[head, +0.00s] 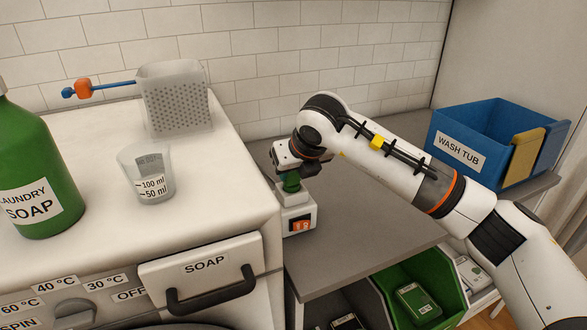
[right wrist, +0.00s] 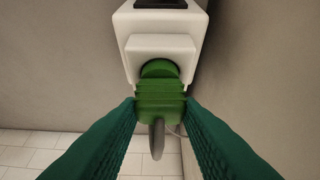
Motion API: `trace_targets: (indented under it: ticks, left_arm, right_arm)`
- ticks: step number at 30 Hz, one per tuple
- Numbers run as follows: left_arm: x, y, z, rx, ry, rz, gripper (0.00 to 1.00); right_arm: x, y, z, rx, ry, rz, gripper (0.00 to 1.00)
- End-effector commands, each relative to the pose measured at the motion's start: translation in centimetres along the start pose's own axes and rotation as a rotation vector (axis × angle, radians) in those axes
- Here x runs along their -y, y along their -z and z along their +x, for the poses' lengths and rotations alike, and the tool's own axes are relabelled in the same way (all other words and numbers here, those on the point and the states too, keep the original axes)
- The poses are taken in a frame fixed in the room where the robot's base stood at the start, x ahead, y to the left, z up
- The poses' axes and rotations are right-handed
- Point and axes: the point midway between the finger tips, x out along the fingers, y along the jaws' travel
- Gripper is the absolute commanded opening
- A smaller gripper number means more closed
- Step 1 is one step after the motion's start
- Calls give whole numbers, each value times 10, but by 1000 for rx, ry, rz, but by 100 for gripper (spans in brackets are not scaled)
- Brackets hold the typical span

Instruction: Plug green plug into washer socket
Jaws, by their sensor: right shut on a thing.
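The green plug (head: 291,184) is between the fingers of my right gripper (head: 290,172), and it also shows in the right wrist view (right wrist: 160,100). The gripper is shut on the plug's sides. The plug's round front end meets the face of the white socket (head: 296,215), seen larger in the wrist view (right wrist: 160,45). I cannot tell how deep the plug sits. A grey cable (right wrist: 157,140) leaves the plug's rear. The socket box has a lit orange switch and stands on the grey counter beside the washer (head: 215,215). My left gripper is not in view.
On the washer top stand a soap bottle (head: 30,170), a measuring cup (head: 147,178) and a perforated holder (head: 175,100). A blue wash tub (head: 475,135) stands at the counter's right. The counter front (head: 345,255) is clear.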

Motion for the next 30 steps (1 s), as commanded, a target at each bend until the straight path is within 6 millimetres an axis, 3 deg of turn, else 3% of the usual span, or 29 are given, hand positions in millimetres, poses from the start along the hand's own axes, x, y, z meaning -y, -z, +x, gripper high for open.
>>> trace_targets:
  ticks: [12, 13, 17, 26, 30]
  left_arm:
    - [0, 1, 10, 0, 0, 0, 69]
    - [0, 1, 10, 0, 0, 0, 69]
    - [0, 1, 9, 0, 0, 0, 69]
    - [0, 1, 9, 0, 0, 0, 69]
    - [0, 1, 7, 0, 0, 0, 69]
  right_arm:
    - [0, -6, 9, 0, 0, 0, 3]
    - [0, -6, 8, 0, 0, 0, 33]
    - [0, -5, 8, 0, 0, 0, 55]
    - [0, -5, 7, 0, 0, 0, 57]
    - [-1, -4, -4, -2, -1, 0, 57]
